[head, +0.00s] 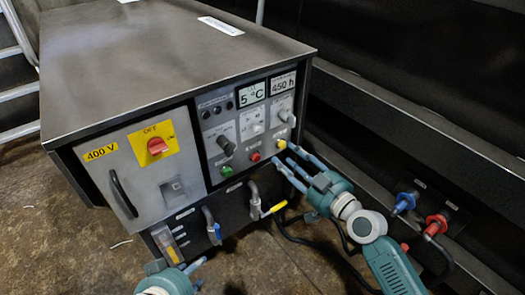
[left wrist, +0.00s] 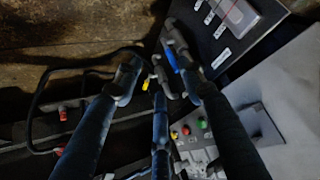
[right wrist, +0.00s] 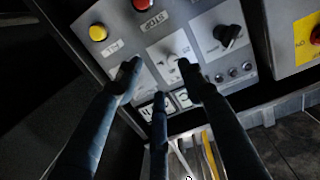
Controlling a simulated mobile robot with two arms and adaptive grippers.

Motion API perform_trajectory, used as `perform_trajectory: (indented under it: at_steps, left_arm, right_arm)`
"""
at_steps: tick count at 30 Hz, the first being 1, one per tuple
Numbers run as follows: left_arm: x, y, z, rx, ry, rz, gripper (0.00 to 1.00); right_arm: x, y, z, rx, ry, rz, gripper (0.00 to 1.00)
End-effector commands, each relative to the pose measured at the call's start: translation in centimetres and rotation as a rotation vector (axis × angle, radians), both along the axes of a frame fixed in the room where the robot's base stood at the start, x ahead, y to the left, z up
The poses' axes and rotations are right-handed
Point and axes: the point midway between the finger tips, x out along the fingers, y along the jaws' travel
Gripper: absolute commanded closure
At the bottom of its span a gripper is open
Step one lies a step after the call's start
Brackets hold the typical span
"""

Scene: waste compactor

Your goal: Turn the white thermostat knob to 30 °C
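The white thermostat knob (head: 257,127) sits mid-panel on the grey control box, below a display (head: 251,94) reading 5 °C. In the right wrist view the white knob (right wrist: 172,64) appears between my fingertips, partly close to one finger; its pointer is too small to read. My right gripper (head: 287,160) is open and empty, in front of the panel's lower right near the yellow button (head: 281,144). In the right wrist view its fingers (right wrist: 160,68) are spread. My left gripper (head: 180,268) is open and empty, low in front of the box; it also shows in the left wrist view (left wrist: 156,72).
A dark knob (head: 226,146) and another knob (head: 284,115) flank the white one. Green (head: 227,171) and red (head: 255,157) buttons lie below. A red switch (head: 157,146) is left. Pipes with blue and yellow valve handles (head: 277,207) stick out below the panel.

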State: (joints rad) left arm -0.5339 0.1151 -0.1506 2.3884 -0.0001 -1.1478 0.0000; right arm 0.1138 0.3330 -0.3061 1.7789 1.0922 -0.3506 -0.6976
Motion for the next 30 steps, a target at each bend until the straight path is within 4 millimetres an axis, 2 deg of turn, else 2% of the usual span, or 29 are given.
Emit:
perform_trajectory:
  at_steps: [3, 7, 14, 21, 30]
  left_arm:
    - [-0.2, 0.0, 1.1, -0.004, -0.024, 0.0, 0.6]
    - [-0.2, 0.0, 1.8, -0.005, -0.031, 0.0, 0.6]
    - [0.5, -0.2, 2.2, -0.012, -0.063, -0.003, 0.6]
    - [2.4, -0.9, 3.6, -0.033, -0.159, -0.01, 0.6]
    - [3.5, -1.3, 4.7, -0.047, -0.217, -0.013, 0.6]
  right_arm:
    - [-0.3, 0.9, 1.9, 0.014, -0.052, 0.03, 0.6]
    - [0.3, 1.7, 2.7, 0.021, -0.063, 0.037, 0.6]
    - [3.7, 4.1, 2.7, 0.023, -0.06, 0.036, 0.6]
    - [6.9, 6.4, 2.5, 0.02, -0.06, 0.035, 0.6]
    - [8.3, 7.4, 2.5, 0.018, -0.059, 0.035, 0.6]
